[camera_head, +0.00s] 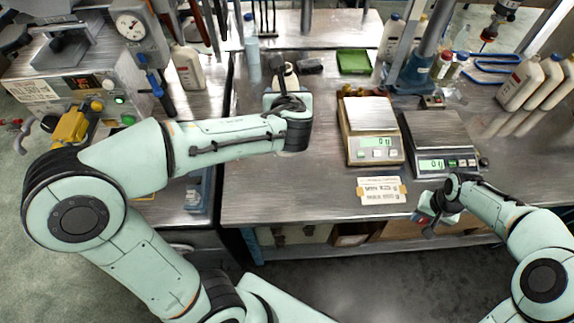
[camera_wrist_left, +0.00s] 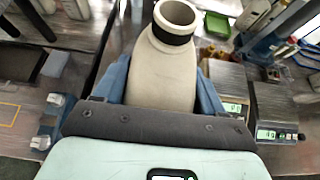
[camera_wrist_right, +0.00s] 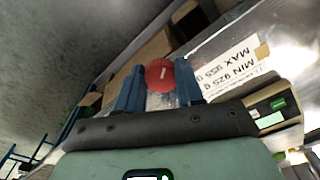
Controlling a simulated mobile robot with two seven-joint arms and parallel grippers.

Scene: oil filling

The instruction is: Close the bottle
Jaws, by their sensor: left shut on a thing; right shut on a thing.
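A cream-white bottle (camera_wrist_left: 160,68) with an open mouth and a dark ring around its neck stands between the fingers of my left gripper (camera_wrist_left: 168,85). In the head view the bottle (camera_head: 291,76) shows only partly behind my left gripper (camera_head: 283,90), over the bench left of the scales. My left gripper is shut on the bottle's body. A round red cap (camera_wrist_right: 160,75) sits between the fingertips of my right gripper (camera_wrist_right: 160,88), which is shut on it. In the head view my right gripper (camera_head: 427,222) is at the bench's front edge, away from the bottle.
Two scales (camera_head: 372,132) (camera_head: 440,142) stand on the bench, right of the bottle. A paper label (camera_head: 381,190) lies in front of them. A green tray (camera_head: 354,62) is behind. White bottles (camera_head: 522,84) stand at the right.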

